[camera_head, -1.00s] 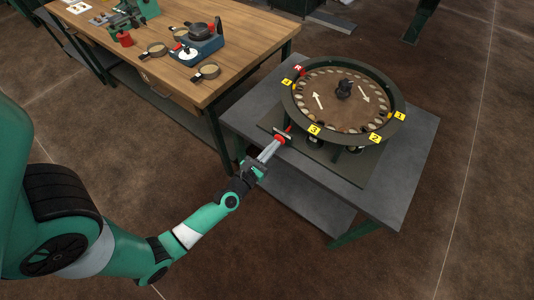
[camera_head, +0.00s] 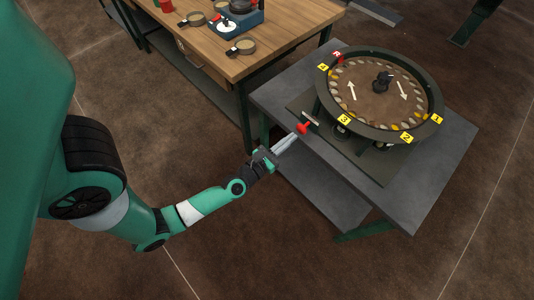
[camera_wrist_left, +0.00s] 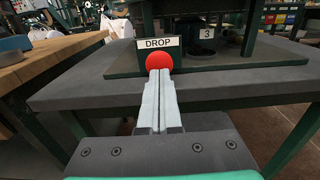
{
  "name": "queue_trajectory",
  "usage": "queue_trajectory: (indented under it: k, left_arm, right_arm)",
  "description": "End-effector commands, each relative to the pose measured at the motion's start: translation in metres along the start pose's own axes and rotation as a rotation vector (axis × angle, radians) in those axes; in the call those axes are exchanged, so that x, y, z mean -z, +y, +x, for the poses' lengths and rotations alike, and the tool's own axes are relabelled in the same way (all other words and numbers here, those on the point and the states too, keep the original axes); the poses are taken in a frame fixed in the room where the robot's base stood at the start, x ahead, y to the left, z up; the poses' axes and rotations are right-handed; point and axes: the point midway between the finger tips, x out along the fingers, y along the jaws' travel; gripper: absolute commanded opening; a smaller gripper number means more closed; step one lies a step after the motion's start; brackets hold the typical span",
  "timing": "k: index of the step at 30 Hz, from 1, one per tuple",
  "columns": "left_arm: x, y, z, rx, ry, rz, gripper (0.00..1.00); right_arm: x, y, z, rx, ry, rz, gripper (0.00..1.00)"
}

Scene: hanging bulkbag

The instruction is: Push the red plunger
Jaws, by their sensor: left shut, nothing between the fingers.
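The red plunger (camera_head: 303,128) has a round red knob and sticks out from the front-left edge of the turntable's base. In the left wrist view its red knob (camera_wrist_left: 159,60) sits just below a white "DROP" label (camera_wrist_left: 158,42). My left gripper (camera_head: 296,137) is shut and empty, its grey fingers pointing at the knob. In the left wrist view the closed fingertips (camera_wrist_left: 159,73) overlap the knob's lower edge. I cannot tell whether they touch it. My right gripper is not in view.
The round turntable (camera_head: 325,94) with numbered yellow tags stands on a grey metal table (camera_head: 430,190). A wooden bench (camera_head: 215,45) with round pans is at the upper left. The floor in front of the grey table is clear.

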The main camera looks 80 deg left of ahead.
Motion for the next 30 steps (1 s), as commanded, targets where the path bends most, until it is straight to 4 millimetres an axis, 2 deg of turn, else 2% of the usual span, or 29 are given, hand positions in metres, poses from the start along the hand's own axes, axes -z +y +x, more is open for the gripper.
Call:
queue_trajectory:
  k: [1,6,12,17,30]
  left_arm:
    - [0.002,0.000,-0.016,0.002,0.005,0.001,0.00]
    - [0.002,-0.001,-0.056,0.003,0.005,0.001,0.00]
    - [0.000,-0.001,-0.086,0.003,0.003,0.001,0.00]
    - [0.000,0.000,-0.093,-0.001,0.001,0.000,0.00]
    - [0.000,0.001,-0.093,-0.001,0.001,0.000,0.00]
  right_arm:
    - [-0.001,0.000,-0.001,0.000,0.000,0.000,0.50]
    - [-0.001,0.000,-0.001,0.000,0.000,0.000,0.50]
    - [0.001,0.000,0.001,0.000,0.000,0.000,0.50]
    - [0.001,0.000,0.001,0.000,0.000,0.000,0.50]
    - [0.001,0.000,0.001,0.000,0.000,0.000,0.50]
